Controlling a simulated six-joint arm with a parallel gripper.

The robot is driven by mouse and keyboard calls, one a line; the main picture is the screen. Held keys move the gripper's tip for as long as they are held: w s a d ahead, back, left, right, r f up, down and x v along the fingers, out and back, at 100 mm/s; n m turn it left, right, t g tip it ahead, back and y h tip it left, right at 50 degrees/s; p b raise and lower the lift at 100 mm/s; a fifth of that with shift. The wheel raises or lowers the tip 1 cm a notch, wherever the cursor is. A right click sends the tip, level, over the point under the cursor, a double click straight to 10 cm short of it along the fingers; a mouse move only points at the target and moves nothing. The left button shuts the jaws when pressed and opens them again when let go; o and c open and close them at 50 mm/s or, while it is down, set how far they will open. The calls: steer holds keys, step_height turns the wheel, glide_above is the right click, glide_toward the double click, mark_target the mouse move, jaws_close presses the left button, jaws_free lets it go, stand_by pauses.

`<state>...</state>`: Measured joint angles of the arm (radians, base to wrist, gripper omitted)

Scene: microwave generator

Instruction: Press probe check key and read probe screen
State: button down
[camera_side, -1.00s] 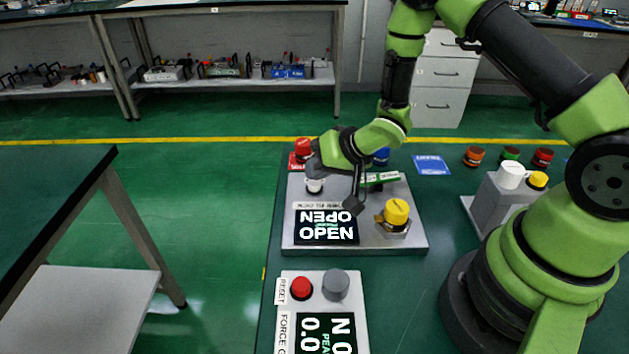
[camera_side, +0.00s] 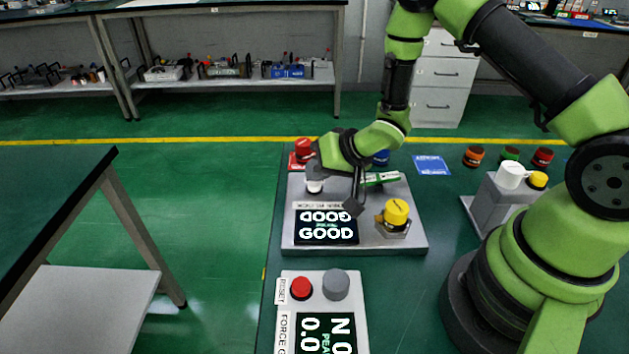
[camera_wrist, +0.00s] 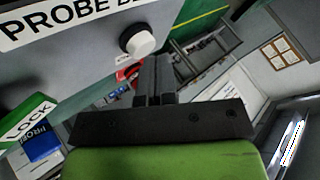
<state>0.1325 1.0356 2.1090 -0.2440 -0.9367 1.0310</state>
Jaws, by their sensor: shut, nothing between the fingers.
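The probe unit is a grey panel (camera_side: 375,244) on the dark green bench in the side view. Its black screen (camera_side: 326,228) reads GOOD in large white letters, with GOOD also shown upside down above. A white round key (camera_side: 315,187) sits at the panel's back left. In the wrist view the white key (camera_wrist: 138,40) stands on a dark collar beside the PROBE label. My gripper (camera_wrist: 154,62) is shut and empty, its fingertips close beside the key in that view.
A yellow knob (camera_side: 396,212) stands at the panel's right, and a green LOCK tag (camera_side: 382,178) lies behind it. A red button (camera_side: 304,149) is behind the panel. A second unit with a red button (camera_side: 301,288) and a grey button (camera_side: 335,285) is in front.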

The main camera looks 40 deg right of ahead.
steer(key=shift+r, duration=0.75)
steer(key=shift+r, duration=2.55)
